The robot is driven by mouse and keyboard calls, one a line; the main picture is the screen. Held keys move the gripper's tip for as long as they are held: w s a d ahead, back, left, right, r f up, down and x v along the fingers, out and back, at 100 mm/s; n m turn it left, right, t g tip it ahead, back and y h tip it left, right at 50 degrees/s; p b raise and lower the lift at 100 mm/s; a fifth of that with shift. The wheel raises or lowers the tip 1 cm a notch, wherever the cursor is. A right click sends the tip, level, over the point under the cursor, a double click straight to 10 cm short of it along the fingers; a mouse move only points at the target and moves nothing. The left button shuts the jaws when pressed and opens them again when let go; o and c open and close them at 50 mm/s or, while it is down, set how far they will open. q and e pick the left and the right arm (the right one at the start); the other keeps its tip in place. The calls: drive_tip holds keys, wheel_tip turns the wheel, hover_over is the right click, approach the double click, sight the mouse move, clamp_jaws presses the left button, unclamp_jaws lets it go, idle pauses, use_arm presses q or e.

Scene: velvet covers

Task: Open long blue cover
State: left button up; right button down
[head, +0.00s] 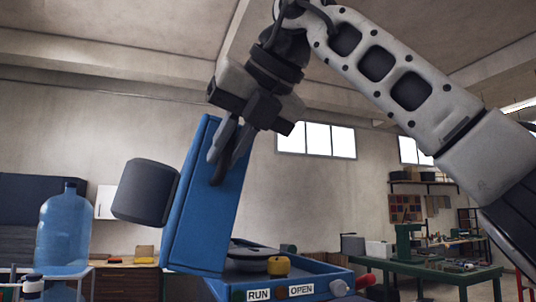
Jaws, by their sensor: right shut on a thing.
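The long blue cover (188,215) stands raised, nearly upright and leaning slightly, at the rear left of a blue box (315,278) with RUN and OPEN labels. My right gripper (227,165) comes down from above, its fingers shut on the upper part of the cover. A dark grey rounded block (146,191) sits against the cover's left face. The box top shows a grey disc (253,259) and a yellow knob (279,265). The lower front of the box is cut off by the picture edge. My left gripper is not in view.
A blue water bottle (64,232) stands at the left. Green workbenches (440,275) stand at the back right. A red-handled lever (365,281) sits at the box's right side. The space above and right of the cover is open, apart from my right arm.

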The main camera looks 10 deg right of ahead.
sight(187, 177)
drive_tip(key=shift+s+a+f+n+h, duration=0.1)
drive_tip(key=shift+s+a+n+h, duration=0.2)
drive_tip(key=shift+a, duration=0.4)
drive_tip(key=shift+s+a+f+n+h, duration=0.1)
drive_tip(key=shift+a+h, duration=0.35)
drive_tip(key=shift+a, duration=0.25)
drive_tip(key=shift+s+a+f+n+h, duration=0.1)
drive_tip(key=shift+s+a+n+h, duration=0.2)
drive_tip(key=shift+a, duration=0.4)
drive_tip(key=shift+w, duration=0.15)
drive_tip(key=c, duration=1.7)
unclamp_jaws()
